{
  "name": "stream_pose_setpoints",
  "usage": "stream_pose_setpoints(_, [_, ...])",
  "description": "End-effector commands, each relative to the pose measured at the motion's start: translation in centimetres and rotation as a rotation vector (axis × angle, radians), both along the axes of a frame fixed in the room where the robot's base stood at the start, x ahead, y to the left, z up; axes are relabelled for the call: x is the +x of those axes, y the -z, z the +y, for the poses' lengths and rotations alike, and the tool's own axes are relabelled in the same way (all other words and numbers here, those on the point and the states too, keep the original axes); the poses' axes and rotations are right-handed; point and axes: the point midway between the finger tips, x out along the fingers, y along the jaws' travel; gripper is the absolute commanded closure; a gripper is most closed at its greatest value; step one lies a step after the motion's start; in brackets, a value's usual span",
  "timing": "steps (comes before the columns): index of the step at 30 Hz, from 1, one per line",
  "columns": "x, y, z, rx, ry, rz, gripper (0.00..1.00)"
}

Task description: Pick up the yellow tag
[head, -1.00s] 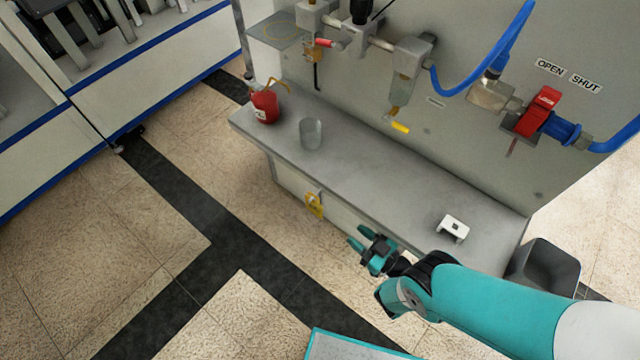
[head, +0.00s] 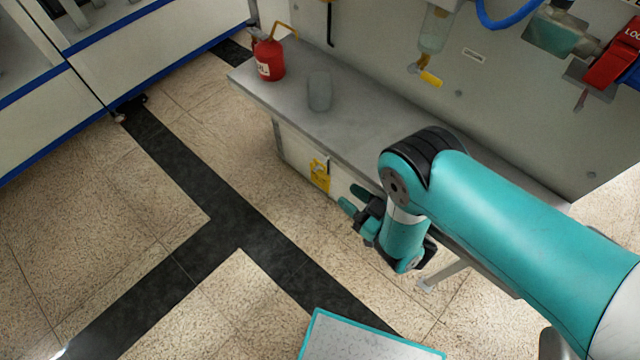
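The yellow tag (head: 320,175) hangs on the front face of the grey bench, below its top edge, near a small dark hook or peg. My gripper (head: 352,199) is to the right of the tag and a little lower in the picture, apart from it. Its two teal fingers are spread with a gap between them, and nothing shows between them. The fingers point left, toward the tag's side. My arm covers the right part of the bench.
A red oil can (head: 268,60) and a clear grey cup (head: 319,90) stand on the bench top (head: 365,125). A panel with a yellow-handled valve (head: 430,77) and a red lockout valve (head: 612,62) rises behind. The floor left of the bench is clear.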

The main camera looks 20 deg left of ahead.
Motion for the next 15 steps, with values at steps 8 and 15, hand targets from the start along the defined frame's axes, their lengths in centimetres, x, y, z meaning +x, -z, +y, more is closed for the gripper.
stream_pose_setpoints(8, [0.7, 0.8, 1.7, 0.002, -0.001, -0.001, 0.65])
stream_pose_setpoints(15, [1.1, 0.6, 2.8, 0.002, -0.001, -0.001, 0.65])
